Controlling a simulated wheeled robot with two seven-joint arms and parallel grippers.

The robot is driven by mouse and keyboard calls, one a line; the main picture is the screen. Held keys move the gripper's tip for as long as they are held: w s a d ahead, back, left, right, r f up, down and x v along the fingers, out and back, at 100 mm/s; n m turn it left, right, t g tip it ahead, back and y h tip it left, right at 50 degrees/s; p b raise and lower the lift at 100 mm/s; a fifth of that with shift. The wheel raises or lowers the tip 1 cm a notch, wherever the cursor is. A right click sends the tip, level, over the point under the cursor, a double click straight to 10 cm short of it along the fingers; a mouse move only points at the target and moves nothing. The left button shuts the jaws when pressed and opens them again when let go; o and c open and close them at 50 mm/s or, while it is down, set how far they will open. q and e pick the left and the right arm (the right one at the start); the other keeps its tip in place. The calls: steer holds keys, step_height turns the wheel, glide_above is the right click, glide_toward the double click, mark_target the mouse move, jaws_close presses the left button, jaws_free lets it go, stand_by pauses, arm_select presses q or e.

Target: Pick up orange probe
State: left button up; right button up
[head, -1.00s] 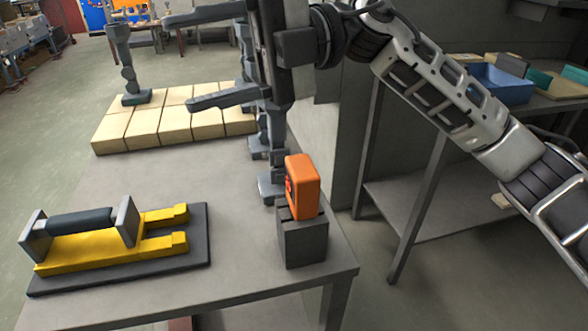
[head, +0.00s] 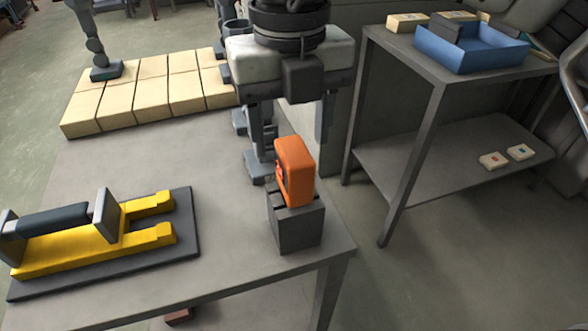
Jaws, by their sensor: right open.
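The orange probe (head: 295,172) stands upright in a dark grey block holder (head: 296,230) near the table's right front corner. My right gripper (head: 292,132) comes down from the top of the head view, its fingers pointing down and spread wide. It is open and empty, with its fingers above the probe and to either side of it in the picture. I cannot tell how far behind the probe the fingers are. The probe's lower end is hidden in the holder. My left gripper is not in view.
A yellow fixture (head: 60,253) on a dark plate lies at the table's left front. Pale blocks (head: 150,92) and grey stands (head: 258,165) are at the back. A blue bin (head: 470,52) is on a side table. The tabletop (head: 215,170) between fixture and holder is clear.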

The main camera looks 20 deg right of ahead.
mark_target(293, 151)
steer(key=shift+f, duration=0.9)
steer(key=shift+d+f+p, duration=0.1)
steer(key=shift+f+p, duration=0.25)
steer(key=shift+f, duration=0.25)
steer(key=f, duration=0.1)
steer(key=f+p, duration=0.1)
steer(key=f, duration=0.1)
steer(key=shift+d+f, duration=0.2)
steer(key=shift+f, duration=0.45)
steer(key=shift+w, duration=0.1)
steer(key=c, duration=1.1)
